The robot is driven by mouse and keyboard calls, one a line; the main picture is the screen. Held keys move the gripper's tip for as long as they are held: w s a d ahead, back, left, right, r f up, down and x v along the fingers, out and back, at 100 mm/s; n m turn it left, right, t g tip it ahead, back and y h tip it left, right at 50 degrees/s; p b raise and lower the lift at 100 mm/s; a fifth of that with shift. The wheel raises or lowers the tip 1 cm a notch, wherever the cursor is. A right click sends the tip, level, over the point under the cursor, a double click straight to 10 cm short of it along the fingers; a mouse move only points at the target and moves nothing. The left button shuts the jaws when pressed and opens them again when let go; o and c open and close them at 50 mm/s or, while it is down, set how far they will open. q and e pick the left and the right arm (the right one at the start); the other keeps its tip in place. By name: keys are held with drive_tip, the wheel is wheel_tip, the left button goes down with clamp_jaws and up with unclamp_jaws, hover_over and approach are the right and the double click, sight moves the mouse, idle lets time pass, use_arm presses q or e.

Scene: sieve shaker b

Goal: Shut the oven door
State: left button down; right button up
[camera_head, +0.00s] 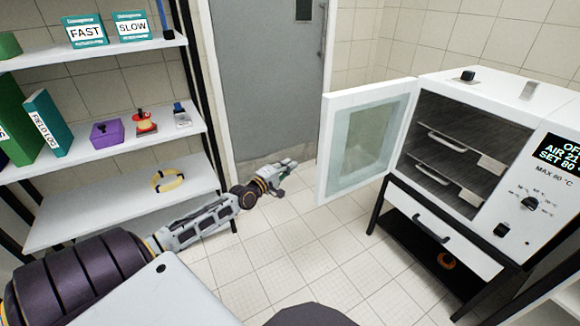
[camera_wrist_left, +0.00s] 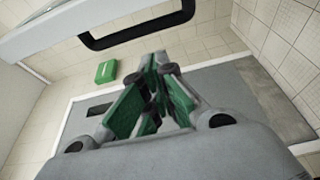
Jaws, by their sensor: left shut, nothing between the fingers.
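The oven (camera_head: 468,150) stands at the right on a black-framed stand. Its white door (camera_head: 322,150) with a glass pane stands wide open, swung out to the left, so the wire shelves inside show. My left gripper (camera_head: 289,167) is a short way left of the door's free edge, apart from it in the picture. Its green fingers (camera_wrist_left: 152,85) are shut with nothing between them. In the left wrist view, a white panel with a black bar handle (camera_wrist_left: 140,30), apparently the oven door's outer side, crosses the top beyond the fingers. My right gripper is not in view.
A shelf rack (camera_head: 110,140) with boxes, books and small items stands at the left. A grey room door (camera_head: 265,80) is behind my gripper. A drawer (camera_head: 440,235) sits under the oven. The tiled floor (camera_head: 300,250) between rack and oven is clear.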

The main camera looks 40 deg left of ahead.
use_arm(q)
drive_tip(key=shift+w+b, duration=1.1)
drive_tip(key=shift+w, duration=3.55)
drive_tip(key=shift+s+d+p, duration=0.25)
drive_tip(key=shift+d, duration=0.45)
drive_tip(key=shift+s+d+p, duration=0.2)
drive_tip(key=shift+s+d, duration=0.1)
drive_tip(key=shift+d, duration=0.35)
drive_tip(key=shift+s+d+p, duration=0.25)
drive_tip(key=shift+d, duration=0.45)
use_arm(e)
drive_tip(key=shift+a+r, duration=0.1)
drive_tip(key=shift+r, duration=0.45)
